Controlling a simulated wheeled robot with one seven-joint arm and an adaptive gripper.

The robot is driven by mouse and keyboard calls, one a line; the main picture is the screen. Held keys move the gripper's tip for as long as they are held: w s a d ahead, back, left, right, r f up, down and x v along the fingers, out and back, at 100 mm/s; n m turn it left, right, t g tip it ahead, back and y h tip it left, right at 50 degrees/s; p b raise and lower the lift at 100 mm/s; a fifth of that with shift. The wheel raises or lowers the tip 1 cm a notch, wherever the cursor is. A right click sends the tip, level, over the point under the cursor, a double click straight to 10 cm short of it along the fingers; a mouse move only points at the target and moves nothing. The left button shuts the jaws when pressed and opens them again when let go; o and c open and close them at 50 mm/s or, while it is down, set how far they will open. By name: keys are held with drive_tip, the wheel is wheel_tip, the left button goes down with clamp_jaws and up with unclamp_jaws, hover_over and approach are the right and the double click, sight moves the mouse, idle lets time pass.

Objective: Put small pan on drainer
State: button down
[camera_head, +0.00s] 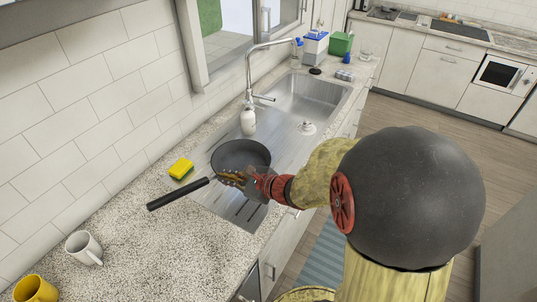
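The small dark pan (240,153) is on or just above the metal drainer (285,148), left of the sink basin. I cannot tell whether its base touches the drainer. Its black handle (178,194) points to the lower left, over the counter. My gripper (228,178) reaches in from the right, at the pan's near rim close to where the handle starts. It overlaps the pan in this view. Its fingers are too small and dark to show whether they are open, shut or holding the pan.
A yellow sponge (181,168) lies left of the pan by the wall. The faucet (250,75) and a white bottle (248,121) stand behind. The sink basin (308,95) is beyond the drainer. A white mug (83,247) and a yellow mug (35,290) stand at lower left.

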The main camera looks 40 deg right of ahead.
sight(236, 164)
drive_tip(key=shift+w+d+f+m+h, duration=0.1)
drive_tip(key=shift+d+f+m+h, duration=0.15)
drive_tip(key=shift+d, duration=0.35)
drive_tip(key=shift+w+d+f+m+h, duration=0.15)
drive_tip(key=shift+d+h, duration=0.1)
drive_tip(key=shift+d, duration=0.3)
drive_tip(key=shift+w+f, duration=0.1)
drive_tip(key=shift+w, duration=0.05)
drive_tip(key=w+d+f, duration=0.1)
drive_tip(key=w, duration=0.1)
drive_tip(key=w+d+f+b, duration=0.1)
drive_tip(key=w+d, duration=0.1)
drive_tip(key=w+d+f, duration=0.1)
drive_tip(key=w+d, duration=0.1)
drive_tip(key=shift+d+f+b, duration=0.1)
drive_tip(key=shift+f+b, duration=0.2)
drive_tip(key=shift+f, duration=0.05)
drive_tip(key=w+d+f, duration=0.1)
drive_tip(key=w+f+b, duration=0.1)
drive_tip(key=f, duration=0.1)
drive_tip(key=w+d+f, duration=0.1)
drive_tip(key=f, duration=0.1)
drive_tip(key=shift+w+d, duration=0.2)
drive_tip(key=shift+d, duration=0.15)
drive_tip(key=shift+w+d+f+b, duration=0.3)
drive_tip(key=shift+w+f+b, duration=0.05)
drive_tip(key=shift+f, duration=0.1)
drive_tip(key=shift+f+b, duration=0.5)
drive_tip(key=shift+f, duration=1.05)
drive_tip(key=shift+r, duration=0.1)
